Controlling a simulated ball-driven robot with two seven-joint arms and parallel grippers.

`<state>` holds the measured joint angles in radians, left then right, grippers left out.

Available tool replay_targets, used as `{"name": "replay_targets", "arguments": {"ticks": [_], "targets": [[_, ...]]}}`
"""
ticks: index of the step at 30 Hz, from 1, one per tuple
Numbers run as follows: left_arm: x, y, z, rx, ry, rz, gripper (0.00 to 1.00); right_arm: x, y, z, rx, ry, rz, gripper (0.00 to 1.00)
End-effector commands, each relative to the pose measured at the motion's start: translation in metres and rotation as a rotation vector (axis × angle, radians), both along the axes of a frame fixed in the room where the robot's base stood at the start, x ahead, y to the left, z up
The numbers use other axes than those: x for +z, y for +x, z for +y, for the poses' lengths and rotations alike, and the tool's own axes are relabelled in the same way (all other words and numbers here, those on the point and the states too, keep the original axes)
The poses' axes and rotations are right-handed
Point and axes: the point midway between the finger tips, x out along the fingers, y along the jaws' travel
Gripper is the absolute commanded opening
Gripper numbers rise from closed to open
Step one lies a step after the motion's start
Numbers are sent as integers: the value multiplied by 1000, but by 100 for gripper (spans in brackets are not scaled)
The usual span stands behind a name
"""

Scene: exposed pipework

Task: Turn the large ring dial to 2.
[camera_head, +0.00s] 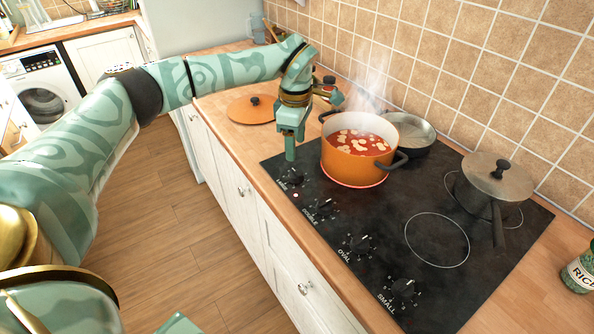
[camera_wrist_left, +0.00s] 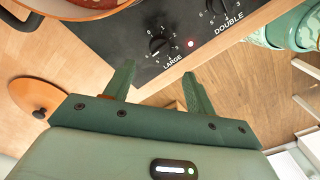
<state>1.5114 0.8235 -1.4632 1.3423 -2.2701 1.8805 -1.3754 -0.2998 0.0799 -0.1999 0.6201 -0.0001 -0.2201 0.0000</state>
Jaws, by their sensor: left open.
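The large ring dial (camera_wrist_left: 158,44) is a black knob on the cooktop's front edge, labelled LARGE, with small numbers around it. It also shows in the head view (camera_head: 291,178), at the far left of a row of knobs. A light mark shows on its lower left side in the wrist view; I cannot read its exact number. My left gripper (camera_wrist_left: 158,88) is open and empty, with the dial ahead of and between its fingertips, apart from it. In the head view the gripper (camera_head: 290,156) points down just above the dial. My right gripper is out of view.
An orange pot (camera_head: 350,168) of steaming red soup stands on a glowing red ring close beside the gripper. The DOUBLE dial (camera_head: 323,208) is adjacent. A pan (camera_head: 411,133) and a lidded saucepan (camera_head: 478,195) stand behind. An orange lid (camera_head: 240,110) lies on the counter.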

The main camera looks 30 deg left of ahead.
Motion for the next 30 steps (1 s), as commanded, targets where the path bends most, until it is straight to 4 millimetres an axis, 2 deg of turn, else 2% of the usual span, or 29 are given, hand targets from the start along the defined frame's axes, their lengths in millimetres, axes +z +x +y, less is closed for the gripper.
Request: {"name": "replay_targets", "arguments": {"ticks": [1, 3, 9, 15, 23, 24, 28, 30], "targets": [[-18, -1, -1, 0, -1, 7, 55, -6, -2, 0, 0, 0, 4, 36], [-35, 0, -1, -1, -1, 5, 55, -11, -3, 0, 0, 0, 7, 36], [-71, 0, -1, 0, -2, 3, 55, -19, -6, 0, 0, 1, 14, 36], [-85, 0, -1, -1, -2, -1, 55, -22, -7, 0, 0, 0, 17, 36], [-86, 0, -1, -1, -2, -2, 55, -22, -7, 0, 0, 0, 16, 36], [-86, 0, -1, -1, -2, -2, 50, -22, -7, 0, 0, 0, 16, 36], [-86, 0, -1, -1, -2, -2, 14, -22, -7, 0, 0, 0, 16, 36], [-86, 0, -1, -1, -2, -2, 11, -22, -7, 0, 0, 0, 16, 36]]}}
